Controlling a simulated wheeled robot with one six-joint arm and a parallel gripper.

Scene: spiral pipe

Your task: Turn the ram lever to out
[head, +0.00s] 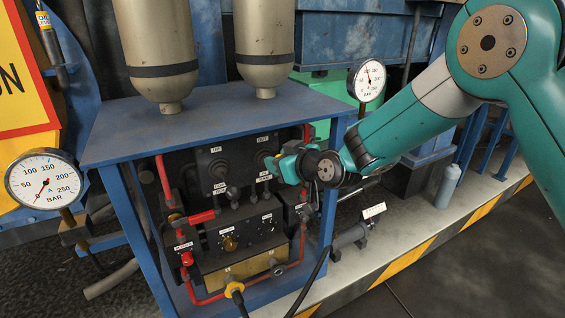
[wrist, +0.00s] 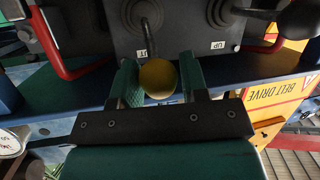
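The dark control panel (head: 241,160) carries two levers. The left one has an UP label; the right one, the ram lever, has an OUT label (head: 263,139) above it. In the wrist view the ram lever's yellowish round knob (wrist: 158,78) sits between my gripper's green fingers (wrist: 161,80), which lie close against both its sides; its dark stem runs up to the panel. In the head view my gripper (head: 283,166) is at the right lever and largely hides it. The neighbouring lever (wrist: 222,12) stands to the right in the wrist view, by the UP label (wrist: 218,45).
A blue table (head: 220,115) with two metal cylinders (head: 155,50) overhangs the panel. Red pipes (head: 163,185) run around the panel. Gauges stand left (head: 45,184) and right (head: 367,79). A yellow BELT DRIVE sign (wrist: 283,100) shows in the wrist view. Open floor lies at front right.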

